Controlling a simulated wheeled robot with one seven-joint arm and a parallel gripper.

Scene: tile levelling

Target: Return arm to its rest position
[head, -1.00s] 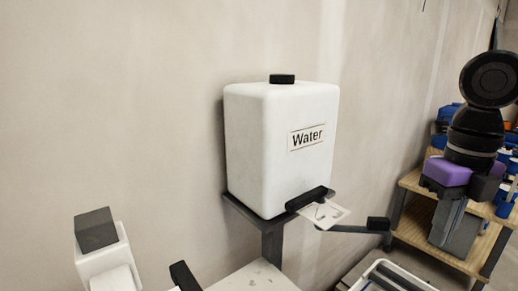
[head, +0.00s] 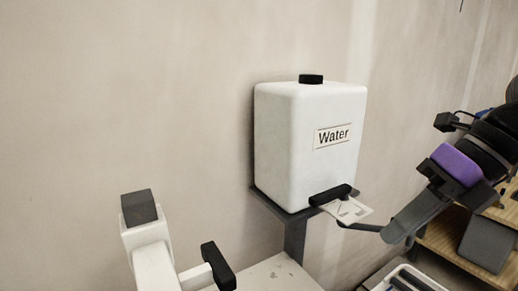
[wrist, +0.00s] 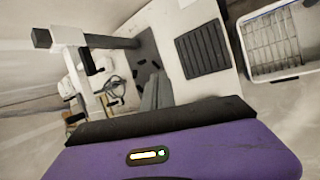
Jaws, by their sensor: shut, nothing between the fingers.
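My gripper (head: 391,237) is at the right of the head view, with a purple body and grey fingers slanting down to the left. Its fingers are shut with nothing held. In the head view the fingertips overlap the dark lever of the water stand, but I cannot tell whether they touch. In the wrist view the grey fingers (wrist: 157,80) lie together beyond the purple body.
A white water tank (head: 305,150) stands on a dark bracket by the wall. A white device with a dark cap (head: 139,207) is at lower left. A wooden shelf (head: 450,245) is behind my arm. A white-rimmed basket (wrist: 250,75) shows in the wrist view.

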